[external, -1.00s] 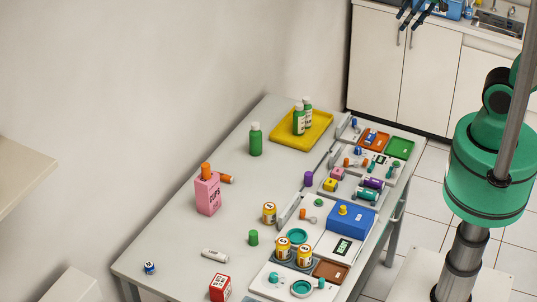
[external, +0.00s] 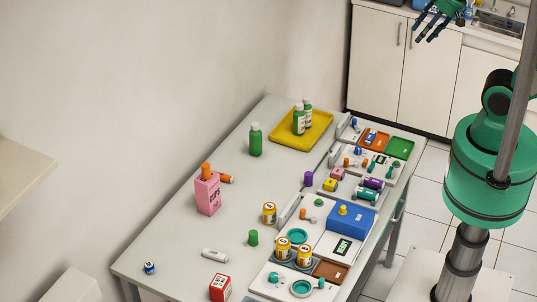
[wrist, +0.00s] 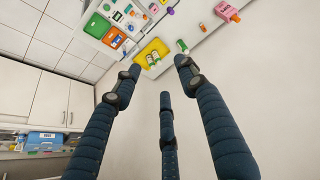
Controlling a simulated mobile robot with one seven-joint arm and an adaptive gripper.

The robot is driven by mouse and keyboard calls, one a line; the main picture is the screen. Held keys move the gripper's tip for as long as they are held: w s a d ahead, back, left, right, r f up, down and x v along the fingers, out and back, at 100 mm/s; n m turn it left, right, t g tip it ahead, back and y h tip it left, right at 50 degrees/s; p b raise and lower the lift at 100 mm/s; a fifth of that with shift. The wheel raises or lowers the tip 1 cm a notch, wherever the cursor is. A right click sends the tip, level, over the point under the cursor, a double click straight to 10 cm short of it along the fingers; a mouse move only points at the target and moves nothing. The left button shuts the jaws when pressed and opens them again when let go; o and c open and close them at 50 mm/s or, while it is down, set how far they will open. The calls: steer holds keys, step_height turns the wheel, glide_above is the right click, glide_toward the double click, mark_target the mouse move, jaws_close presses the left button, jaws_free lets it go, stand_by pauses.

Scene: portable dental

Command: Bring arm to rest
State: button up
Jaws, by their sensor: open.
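My gripper (external: 433,28) hangs at the top right of the external view, in front of the white cabinets and well above and beyond the table. Its dark fingers are spread and empty. In the wrist view the fingers of my gripper (wrist: 155,85) are apart, with nothing between them. Behind them that view shows the wall and part of the table. The green arm rises at the right edge of the external view, and part of it is out of frame.
The table (external: 225,150) holds a yellow tray (external: 285,137) with green bottles, a pink box (external: 207,196), a blue box (external: 350,220) and several small items. White cabinets (external: 376,70) and a sink (external: 497,22) stand behind. Tiled floor lies between the table and my base.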

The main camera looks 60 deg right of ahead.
step_height(320, 180, down, 18)
steer(key=b, duration=1.7)
steer(key=shift+r, duration=0.2)
